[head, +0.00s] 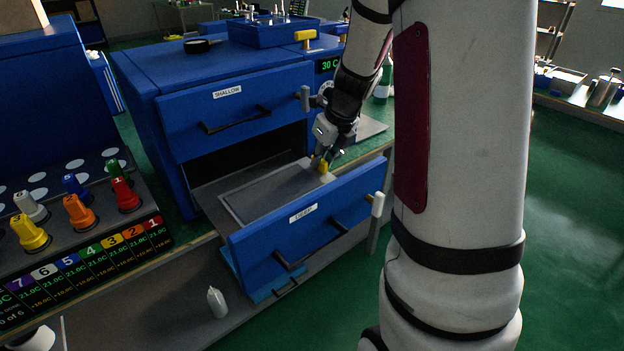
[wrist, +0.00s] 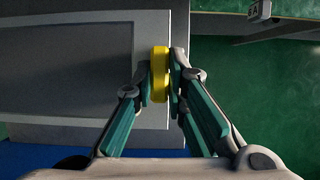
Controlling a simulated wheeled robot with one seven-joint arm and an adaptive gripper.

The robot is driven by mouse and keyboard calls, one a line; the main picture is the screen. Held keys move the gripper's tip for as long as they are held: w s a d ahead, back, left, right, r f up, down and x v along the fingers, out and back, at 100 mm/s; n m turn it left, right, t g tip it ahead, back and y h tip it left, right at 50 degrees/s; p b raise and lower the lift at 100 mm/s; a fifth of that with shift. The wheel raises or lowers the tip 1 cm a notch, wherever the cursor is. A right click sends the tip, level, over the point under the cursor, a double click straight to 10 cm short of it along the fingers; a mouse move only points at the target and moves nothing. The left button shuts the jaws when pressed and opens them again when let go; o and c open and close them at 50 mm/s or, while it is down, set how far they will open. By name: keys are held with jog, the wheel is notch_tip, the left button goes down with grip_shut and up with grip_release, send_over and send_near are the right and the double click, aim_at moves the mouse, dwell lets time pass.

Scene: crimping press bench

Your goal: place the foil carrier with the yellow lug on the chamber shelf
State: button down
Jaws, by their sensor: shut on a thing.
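The foil carrier (head: 268,191) is a flat grey plate with a lighter rim, lying level over the chamber shelf (head: 212,186) inside the opened drawer front labelled DEEP (head: 310,228). Its yellow lug (head: 322,166) stands at its right end. My gripper (head: 326,160) is shut on the lug from above. In the wrist view the lug (wrist: 160,74) sits between my fingertips (wrist: 161,78), with the carrier (wrist: 85,65) extending left. I cannot tell whether the carrier touches the shelf.
The drawer labelled SHALLOW (head: 228,110) is closed above the dark opening. A rack with several coloured plugs (head: 78,212) stands at left. A white bottle (head: 216,301) stands on the lower ledge. A blue tray (head: 273,30) sits on the press top. Green floor (head: 570,230) is clear at right.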

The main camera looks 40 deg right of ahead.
aim_at(322, 171)
jog(key=shift+f+b, duration=0.7)
jog(key=shift+f, duration=1.6)
jog(key=c, duration=1.6)
grip_release()
